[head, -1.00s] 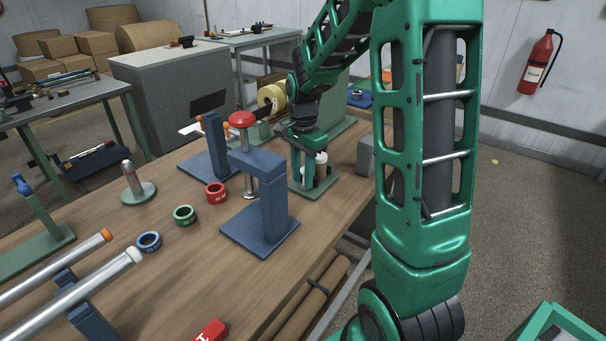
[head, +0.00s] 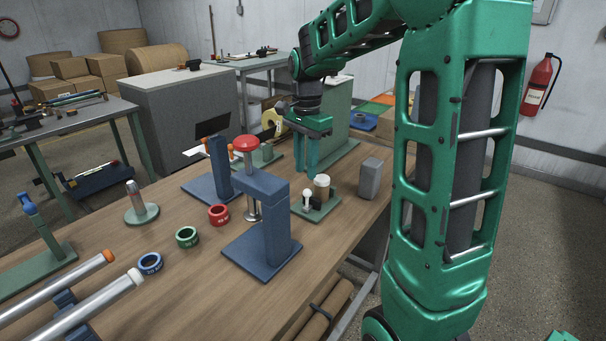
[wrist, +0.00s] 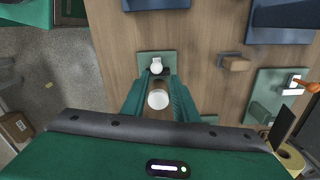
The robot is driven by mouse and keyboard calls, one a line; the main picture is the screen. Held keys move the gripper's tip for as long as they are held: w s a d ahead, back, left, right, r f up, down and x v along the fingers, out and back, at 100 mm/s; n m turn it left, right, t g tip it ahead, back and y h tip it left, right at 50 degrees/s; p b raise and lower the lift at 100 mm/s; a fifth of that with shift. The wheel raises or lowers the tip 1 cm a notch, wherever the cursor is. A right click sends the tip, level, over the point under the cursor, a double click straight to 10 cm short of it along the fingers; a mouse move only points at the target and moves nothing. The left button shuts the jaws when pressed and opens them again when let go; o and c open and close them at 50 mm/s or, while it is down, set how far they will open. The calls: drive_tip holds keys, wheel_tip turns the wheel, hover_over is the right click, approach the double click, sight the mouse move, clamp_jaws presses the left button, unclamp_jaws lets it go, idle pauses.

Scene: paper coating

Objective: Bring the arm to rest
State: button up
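My green arm (head: 440,150) reaches over the workbench (head: 160,240). My gripper (head: 308,172) points down and hangs above and just behind a small green stand (head: 327,212). On that stand are an upright cylinder (head: 321,189) with a pale top and a small white knob (head: 307,196). In the wrist view the two fingers of my gripper (wrist: 157,90) are apart, with nothing held. The cylinder's white top (wrist: 158,99) shows between them from above, and the white knob (wrist: 156,67) lies just beyond. The fingers appear clear of the cylinder.
A blue press (head: 265,215) with a red knob (head: 246,143) stands left of the gripper. A grey block (head: 370,178) is to the right. Red (head: 218,215), green (head: 187,237) and blue (head: 150,263) rings lie at left. A yellow roll (head: 271,122) is behind.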

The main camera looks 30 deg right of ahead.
idle(0.5)
drive_tip(key=s+f+n, duration=0.2)
drive_tip(key=s+n, duration=0.3)
drive_tip(key=s, duration=0.9)
drive_tip(key=s+f+n, duration=0.2)
drive_tip(key=s+n, duration=0.2)
drive_tip(key=s, duration=1)
drive_tip(key=shift+s+n, duration=0.3)
drive_tip(key=shift+n, duration=0.1)
drive_tip(key=shift+w+d+f, duration=0.1)
drive_tip(key=shift+w, duration=0.05)
drive_tip(key=shift+w+f, duration=0.2)
drive_tip(key=shift+w, duration=0.3)
